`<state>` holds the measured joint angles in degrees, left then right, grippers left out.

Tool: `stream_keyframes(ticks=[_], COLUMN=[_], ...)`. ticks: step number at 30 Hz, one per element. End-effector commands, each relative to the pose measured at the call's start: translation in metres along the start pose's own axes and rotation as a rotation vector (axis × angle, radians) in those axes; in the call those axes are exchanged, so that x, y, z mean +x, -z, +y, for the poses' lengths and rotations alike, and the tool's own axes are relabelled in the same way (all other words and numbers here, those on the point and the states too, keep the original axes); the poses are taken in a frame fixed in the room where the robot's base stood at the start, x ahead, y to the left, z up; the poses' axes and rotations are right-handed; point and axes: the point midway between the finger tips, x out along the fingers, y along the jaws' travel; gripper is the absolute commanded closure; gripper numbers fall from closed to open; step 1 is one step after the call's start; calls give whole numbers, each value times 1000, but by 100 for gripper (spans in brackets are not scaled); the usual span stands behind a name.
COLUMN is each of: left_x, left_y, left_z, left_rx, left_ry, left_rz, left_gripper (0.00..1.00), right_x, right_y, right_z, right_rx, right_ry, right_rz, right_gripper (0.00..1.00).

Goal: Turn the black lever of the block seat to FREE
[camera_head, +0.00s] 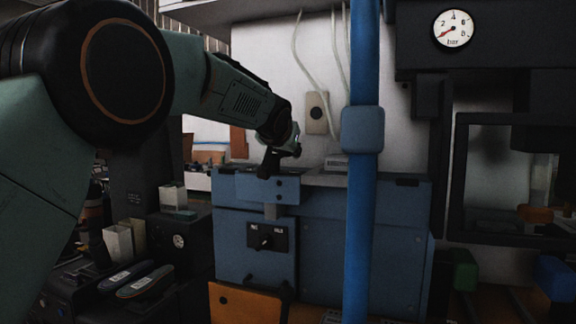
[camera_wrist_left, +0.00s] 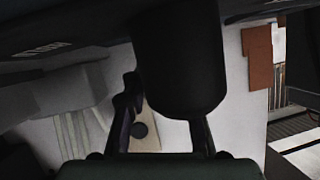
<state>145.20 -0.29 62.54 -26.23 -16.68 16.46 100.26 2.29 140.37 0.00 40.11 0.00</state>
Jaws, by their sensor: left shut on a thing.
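The block seat is a blue housing (camera_head: 230,262) in the middle of the head view. Its black plate (camera_head: 281,237) carries small white labels on the left and right, too small to read surely. A small black lever (camera_head: 266,242) sits on this plate; I cannot tell which label it points to. My left gripper (camera_head: 270,160) is above the housing's top edge, apart from the lever and higher than it. It is shut on a dark rounded thing (camera_wrist_left: 180,60), which fills the middle of the left wrist view. My right gripper is not in view.
A blue upright pipe (camera_head: 358,230) stands just right of the plate. A pressure gauge (camera_head: 453,29) is at upper right. Shoe insoles (camera_head: 145,281) lie on a dark bench at lower left. An orange board (camera_head: 245,304) is below the housing.

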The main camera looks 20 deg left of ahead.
Motion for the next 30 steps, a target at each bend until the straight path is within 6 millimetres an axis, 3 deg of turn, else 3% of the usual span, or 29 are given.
stream_keyframes(ticks=[3, 12, 30], left_x=[2, 2, 3], left_y=[-4, -4, -7], left_z=[0, -5, -17], left_rx=[-8, -37, -98], left_ry=[23, 86, 230], left_rz=[-3, -20, -56], left_gripper=[100, 100, 100], right_x=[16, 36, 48], right_y=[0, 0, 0], right_z=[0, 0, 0], right_rx=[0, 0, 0], right_ry=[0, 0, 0], right_rz=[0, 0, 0], right_gripper=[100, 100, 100])
